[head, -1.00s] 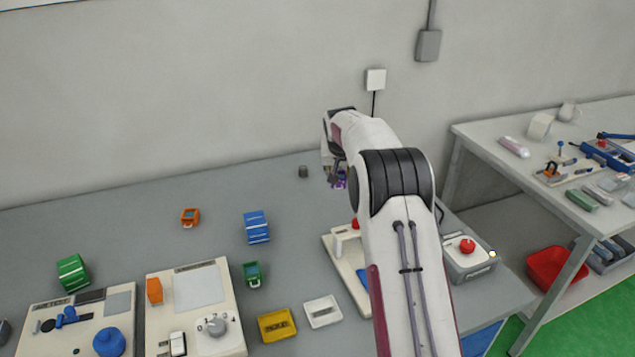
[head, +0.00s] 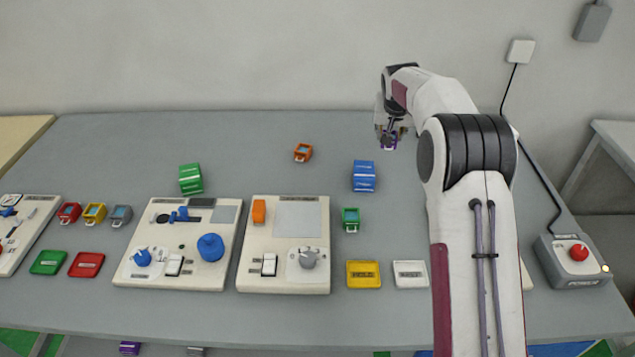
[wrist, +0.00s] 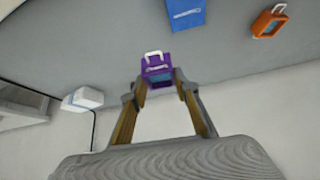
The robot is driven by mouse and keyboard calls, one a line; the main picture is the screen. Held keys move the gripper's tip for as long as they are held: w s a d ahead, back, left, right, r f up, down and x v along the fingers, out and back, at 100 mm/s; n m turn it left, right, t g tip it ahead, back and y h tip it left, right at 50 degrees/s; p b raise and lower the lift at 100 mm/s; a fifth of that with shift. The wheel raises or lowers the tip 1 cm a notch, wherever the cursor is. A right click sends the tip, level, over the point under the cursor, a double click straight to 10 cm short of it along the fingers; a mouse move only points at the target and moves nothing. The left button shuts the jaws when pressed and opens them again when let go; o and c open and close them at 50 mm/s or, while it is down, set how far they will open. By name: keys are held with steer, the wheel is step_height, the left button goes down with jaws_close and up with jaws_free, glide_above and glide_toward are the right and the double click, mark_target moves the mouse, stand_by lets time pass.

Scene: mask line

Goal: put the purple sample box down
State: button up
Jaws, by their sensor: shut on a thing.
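The purple sample box (wrist: 158,68) is between the fingertips of my gripper (wrist: 160,82) in the wrist view, with its white handle facing away from the palm. The fingers are shut on it. In the head view the purple box (head: 389,141) shows small below my gripper (head: 390,128), over the back right part of the grey bench (head: 240,150). I cannot tell its exact height, but it appears held above the bench top. My arm hides part of the bench to the right.
Yellow (head: 364,274) and white (head: 410,274) trays lie at the front. The back left bench is clear.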

steer(key=s+a, duration=0.2)
steer(key=a, duration=0.8)
steer(key=s+a+n, duration=0.1)
steer(key=s+a, duration=0.1)
steer(key=a, duration=0.8)
steer(key=shift+f+n+y, duration=0.3)
steer(key=shift+y, duration=0.1)
steer(key=shift+s+d, duration=0.1)
steer(key=shift+f, duration=2.5)
steer(key=shift+f, duration=2.5)
steer(key=shift+f, duration=0.15)
steer(key=o, duration=1.1)
